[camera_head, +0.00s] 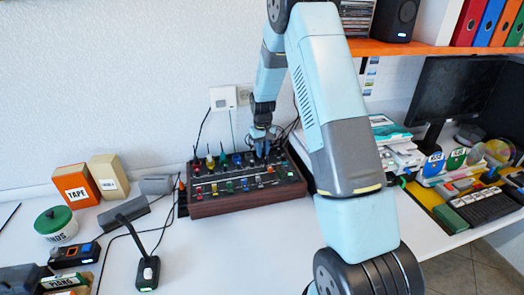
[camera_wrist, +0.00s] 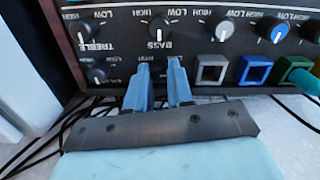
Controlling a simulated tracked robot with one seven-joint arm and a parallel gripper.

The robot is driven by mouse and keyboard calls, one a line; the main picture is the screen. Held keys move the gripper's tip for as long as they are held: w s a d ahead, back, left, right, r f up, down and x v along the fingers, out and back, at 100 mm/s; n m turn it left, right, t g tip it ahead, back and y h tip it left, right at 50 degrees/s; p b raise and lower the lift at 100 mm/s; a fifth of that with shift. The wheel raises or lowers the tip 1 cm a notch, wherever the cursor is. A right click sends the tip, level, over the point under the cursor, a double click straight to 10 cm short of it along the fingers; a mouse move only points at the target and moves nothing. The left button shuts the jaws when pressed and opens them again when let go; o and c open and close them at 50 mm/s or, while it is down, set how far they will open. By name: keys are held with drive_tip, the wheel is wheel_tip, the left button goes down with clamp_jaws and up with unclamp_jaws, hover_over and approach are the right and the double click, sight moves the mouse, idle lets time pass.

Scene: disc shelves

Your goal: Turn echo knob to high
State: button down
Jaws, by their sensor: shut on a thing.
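The mixer (camera_head: 240,204) is a dark panel with wood-coloured edges, several knobs and coloured buttons, standing on the white table. My gripper (camera_head: 262,150) reaches down to its far right part. In the wrist view my gripper (camera_wrist: 164,66) has its two blue fingers close together at the panel, just below the bass knob (camera_wrist: 158,28). They are shut on a small knob that the fingers mostly hide. Its label and pointer do not show, so I cannot tell its setting. I cannot read an echo label in either view.
In the wrist view a treble knob (camera_wrist: 84,31) and another dark knob (camera_wrist: 95,75) are left of my fingers, and a white-framed button (camera_wrist: 211,69) is to the right. Cables lie behind the mixer. An orange box (camera_head: 76,187) stands to the left.

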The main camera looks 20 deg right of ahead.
drive_tip(key=shift+m, duration=3.1)
drive_tip(key=c, duration=1)
unclamp_jaws()
drive_tip(key=shift+r, duration=0.15)
drive_tip(key=shift+d+r, duration=0.1)
drive_tip(key=shift+r, duration=3.7)
